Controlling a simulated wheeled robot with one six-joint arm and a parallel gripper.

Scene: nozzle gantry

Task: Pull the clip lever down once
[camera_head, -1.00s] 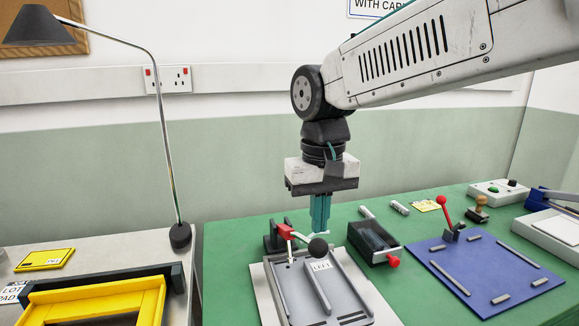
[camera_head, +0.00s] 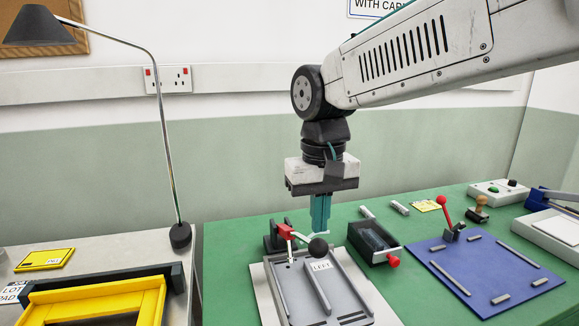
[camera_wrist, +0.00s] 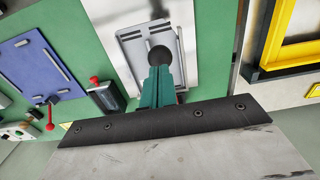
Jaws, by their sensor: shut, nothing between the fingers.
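A lever with a black ball knob (camera_head: 318,248) and a red-and-white arm stands at the back of a grey fixture (camera_head: 352,285). The lever lies roughly level, its knob toward the front. My gripper (camera_head: 320,230) points down with its teal fingers together and empty. The fingertips look just above and behind the knob; I cannot tell whether they touch it. In the wrist view the black knob (camera_wrist: 160,54) shows right at the ends of the fingers (camera_wrist: 158,72). The lever's arm is mostly hidden there. Another lever with a red ball (camera_head: 441,201) stands upright on a blue plate (camera_head: 482,262).
A dark box with a red knob (camera_head: 374,243) sits just right of the fixture. A stamp (camera_head: 481,205) and a button box (camera_head: 498,192) stand at the back right. A yellow frame (camera_head: 95,303) and lamp (camera_head: 166,120) are at the left. Green table (camera_head: 240,255) is bare left of the fixture.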

